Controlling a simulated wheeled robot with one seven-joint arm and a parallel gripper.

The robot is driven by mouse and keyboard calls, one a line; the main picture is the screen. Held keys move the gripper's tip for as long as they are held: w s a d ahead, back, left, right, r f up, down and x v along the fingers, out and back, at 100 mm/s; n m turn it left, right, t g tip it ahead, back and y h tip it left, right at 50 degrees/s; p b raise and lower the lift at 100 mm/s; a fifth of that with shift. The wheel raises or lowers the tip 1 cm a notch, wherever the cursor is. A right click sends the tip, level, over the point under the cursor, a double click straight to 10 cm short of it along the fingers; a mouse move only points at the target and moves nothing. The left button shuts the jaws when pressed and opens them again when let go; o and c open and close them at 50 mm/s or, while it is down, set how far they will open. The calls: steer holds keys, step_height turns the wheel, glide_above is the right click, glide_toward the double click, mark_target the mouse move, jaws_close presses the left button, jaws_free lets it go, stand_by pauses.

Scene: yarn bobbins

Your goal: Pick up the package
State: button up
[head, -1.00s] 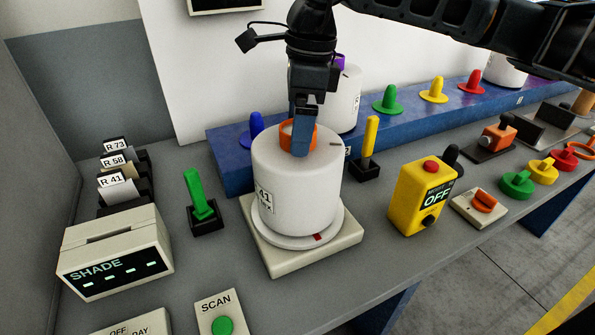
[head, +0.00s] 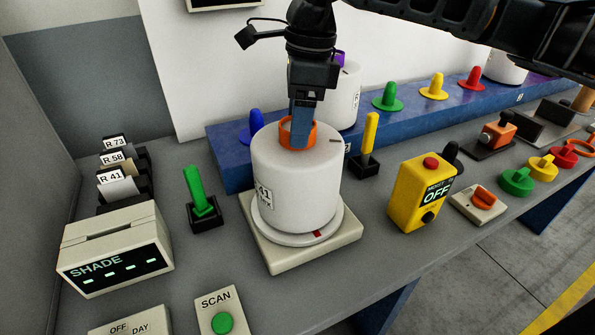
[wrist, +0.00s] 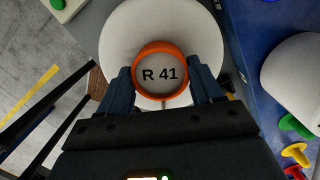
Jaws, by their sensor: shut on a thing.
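The package is a white yarn bobbin (head: 300,185) with an orange ring (head: 297,130) at its top centre. It stands upright on a round plate over a square cream base (head: 345,232). My gripper (head: 301,136) points down from above and is shut on the orange ring. In the wrist view, the bobbin (wrist: 125,25) lies under my gripper (wrist: 160,80), with a finger on each side of the orange ring (wrist: 160,47). The ring encloses a label reading R 41. I cannot tell whether the bobbin is clear of the base.
A blue rail (head: 235,178) with coloured pegs runs behind, with another white bobbin (head: 345,100). Close by stand a green lever (head: 200,195), a yellow lever (head: 369,140), a yellow box reading OFF (head: 420,195) and a SHADE display (head: 117,250). A SCAN button (head: 222,322) is in front.

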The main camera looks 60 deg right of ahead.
jaws_close()
steer(key=shift+r, duration=0.15)
step_height(320, 180, up, 10)
steer(key=b, duration=0.1)
steer(key=shift+b, duration=0.3)
stand_by(0.6)
